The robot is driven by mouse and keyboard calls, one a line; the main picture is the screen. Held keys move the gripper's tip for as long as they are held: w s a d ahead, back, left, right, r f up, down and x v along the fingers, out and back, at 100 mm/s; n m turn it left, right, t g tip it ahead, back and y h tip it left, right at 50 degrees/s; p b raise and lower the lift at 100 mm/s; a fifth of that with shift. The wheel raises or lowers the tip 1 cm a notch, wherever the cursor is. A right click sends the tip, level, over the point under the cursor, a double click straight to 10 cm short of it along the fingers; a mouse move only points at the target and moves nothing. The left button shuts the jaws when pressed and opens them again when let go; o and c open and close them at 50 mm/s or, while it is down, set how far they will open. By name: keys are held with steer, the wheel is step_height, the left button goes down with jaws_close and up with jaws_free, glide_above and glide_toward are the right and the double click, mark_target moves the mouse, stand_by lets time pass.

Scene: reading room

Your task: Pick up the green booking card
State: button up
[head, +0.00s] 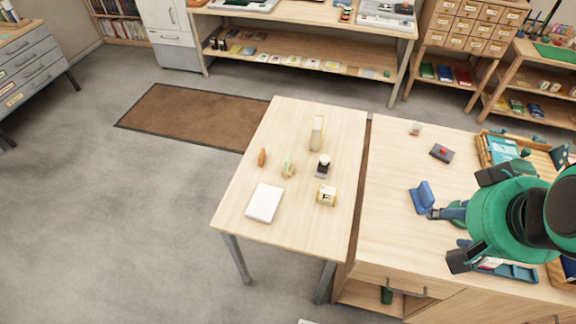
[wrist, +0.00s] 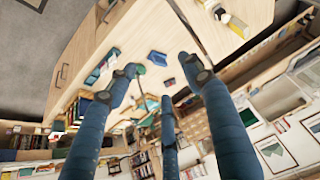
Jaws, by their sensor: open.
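I cannot clearly make out a green booking card. A small green patch (wrist: 141,70) shows beside one fingertip in the wrist view; it is too small to identify. A pale green upright piece (head: 288,165) stands on the left table in the head view, and I cannot tell if it is a card. My gripper (wrist: 166,80) is open, its blue fingers spread with nothing held between them. In the head view my gripper (head: 447,213) is over the right desk, beside a blue stand (head: 423,197), mostly hidden by my green arm.
The right desk (head: 385,245) also holds a dark box with a red top (head: 441,153) and a blue tray (head: 518,271). A wooden tray (head: 484,150) stands at its right. The left table (head: 258,230) holds a white pad (head: 264,203) and several small items.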

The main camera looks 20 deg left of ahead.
steer(key=c, duration=0.3)
steer(key=w+a+f+g, duration=0.1)
steer(key=w+a+g, duration=0.1)
steer(key=w+a, duration=0.85)
steer(key=w+a+f+g, duration=0.15)
steer(key=w+a, duration=0.45)
steer(key=w, duration=1)
steer(key=w+a+f, duration=0.4)
steer(key=a+f, duration=0.4)
steer(key=w+a+f+g+p, duration=0.1)
steer(key=w+a+f, duration=0.3)
steer(key=a+f, duration=0.5)
steer(key=w+a+f+g, duration=0.1)
steer(key=w+a+f, duration=0.3)
steer(key=a+f, duration=0.4)
steer(key=shift+w+a+f+m, duration=0.15)
steer(key=shift+w+f+m, duration=0.15)
steer(key=shift+f, duration=0.15)
steer(key=shift+f, duration=0.15)
